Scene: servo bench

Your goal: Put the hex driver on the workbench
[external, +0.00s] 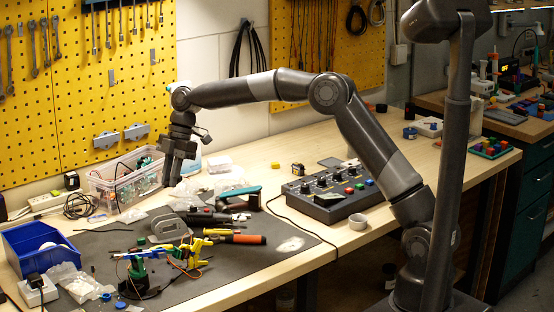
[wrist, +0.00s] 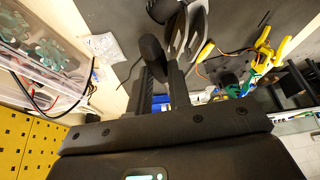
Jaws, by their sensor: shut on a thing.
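My gripper (external: 174,172) hangs pointing down above the back left of the workbench, in front of the clear bin. In the wrist view its two dark fingers (wrist: 165,78) are shut on a dark, rounded handle (wrist: 151,52), which looks like the hex driver. The driver's shaft cannot be made out, and in the external view the held thing blends with the dark fingers. The workbench (external: 320,238) has a pale wooden top with a dark grey mat (external: 205,277) on it. The held thing appears clear of the bench top.
A clear bin (external: 122,180) stands close behind my gripper. The mat carries a grey handled thing (external: 168,226), yellow clamps, an orange-handled tool (external: 249,239) and wires. A blue bin (external: 38,248) is at left, a control box (external: 328,194) at right. Bare wood shows along the front right.

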